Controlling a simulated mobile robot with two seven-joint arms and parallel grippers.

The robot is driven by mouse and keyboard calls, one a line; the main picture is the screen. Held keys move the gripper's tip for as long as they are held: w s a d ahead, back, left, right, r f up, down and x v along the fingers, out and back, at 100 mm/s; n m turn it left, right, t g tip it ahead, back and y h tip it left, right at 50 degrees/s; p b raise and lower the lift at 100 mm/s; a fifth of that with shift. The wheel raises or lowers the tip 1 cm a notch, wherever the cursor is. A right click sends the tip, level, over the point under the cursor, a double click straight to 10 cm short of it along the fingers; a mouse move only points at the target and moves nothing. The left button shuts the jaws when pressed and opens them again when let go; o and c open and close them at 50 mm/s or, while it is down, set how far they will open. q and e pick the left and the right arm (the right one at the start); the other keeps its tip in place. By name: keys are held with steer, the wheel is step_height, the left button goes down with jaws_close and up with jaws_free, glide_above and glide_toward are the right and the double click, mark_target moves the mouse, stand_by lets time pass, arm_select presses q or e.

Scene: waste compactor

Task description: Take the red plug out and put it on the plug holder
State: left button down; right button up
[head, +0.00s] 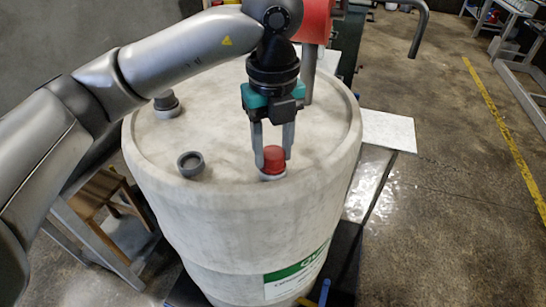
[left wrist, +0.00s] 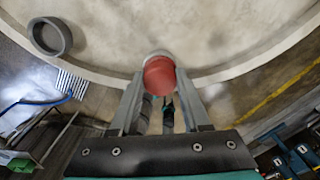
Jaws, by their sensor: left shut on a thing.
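The red plug (head: 273,158) sits upright over a pale collar near the front rim of the white barrel's top (head: 225,130). It also shows in the left wrist view (left wrist: 159,75). My left gripper (head: 272,163) reaches down from above, and its two fingers are shut on the plug, one on each side. A grey round open cup (head: 190,163), which looks like the plug holder, stands on the barrel top to the left of the plug. It is empty as far as I can see, and it also shows in the left wrist view (left wrist: 50,37). My right gripper is not in view.
A grey capped fitting (head: 166,103) stands on the barrel top at the back left. A red machine part (head: 313,20) and a grey post stand just behind my left gripper. A wooden stool (head: 100,192) is left of the barrel. The floor on the right is mostly clear.

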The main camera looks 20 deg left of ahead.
arm_select(q)
steer(key=shift+n, duration=0.3)
steer(key=shift+c, duration=1.4)
jaws_free()
steer(key=shift+c, duration=0.3)
